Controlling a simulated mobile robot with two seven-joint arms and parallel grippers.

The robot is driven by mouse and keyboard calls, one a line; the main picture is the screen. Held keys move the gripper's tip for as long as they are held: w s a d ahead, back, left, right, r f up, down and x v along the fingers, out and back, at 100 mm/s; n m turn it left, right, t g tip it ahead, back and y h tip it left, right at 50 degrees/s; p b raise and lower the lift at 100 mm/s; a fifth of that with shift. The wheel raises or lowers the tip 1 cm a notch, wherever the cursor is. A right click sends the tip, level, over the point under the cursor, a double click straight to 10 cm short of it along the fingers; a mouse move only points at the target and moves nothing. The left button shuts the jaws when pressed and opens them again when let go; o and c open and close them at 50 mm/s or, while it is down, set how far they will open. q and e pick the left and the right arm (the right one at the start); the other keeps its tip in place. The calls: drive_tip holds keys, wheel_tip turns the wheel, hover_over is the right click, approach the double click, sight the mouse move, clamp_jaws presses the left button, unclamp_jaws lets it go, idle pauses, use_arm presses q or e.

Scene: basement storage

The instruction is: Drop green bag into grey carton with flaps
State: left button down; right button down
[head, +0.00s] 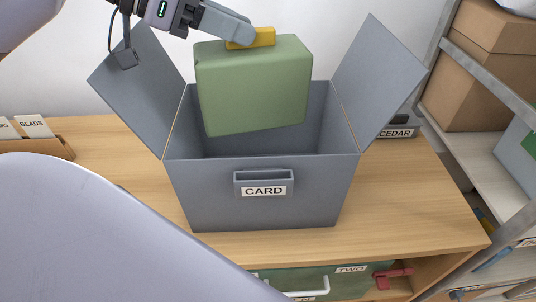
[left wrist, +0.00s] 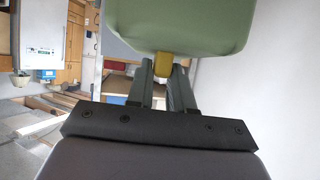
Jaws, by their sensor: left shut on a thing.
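The green bag (head: 253,88) is a boxy block with a yellow handle (head: 252,38) on top. My left gripper (head: 240,36) is shut on the yellow handle. The bag hangs over the open grey carton (head: 215,190), its lower part in front of the carton's back wall and between the two raised side flaps. I cannot tell exactly how far it is inside. The carton stands on the wooden cabinet top and has a CARD label (head: 263,191). In the left wrist view the bag (left wrist: 185,25) and its handle (left wrist: 163,65) show at the fingertips. My right gripper is not in view.
A wooden tray with cards (head: 35,127) stands at the left on the cabinet top (head: 420,205). A dark CEDAR-labelled thing (head: 397,132) is behind the right flap. Metal shelving with brown cartons (head: 485,85) is at the right. A green drawer (head: 330,282) is below.

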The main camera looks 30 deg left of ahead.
use_arm(q)
drive_tip(key=shift+f, duration=0.2)
drive_tip(key=c, duration=0.9)
unclamp_jaws()
wheel_tip(320, 180, up, 7)
drive_tip(key=p, duration=0.5)
drive_tip(key=shift+f, duration=0.2)
drive_tip(key=shift+b, duration=0.45)
drive_tip(key=shift+r, duration=6.75)
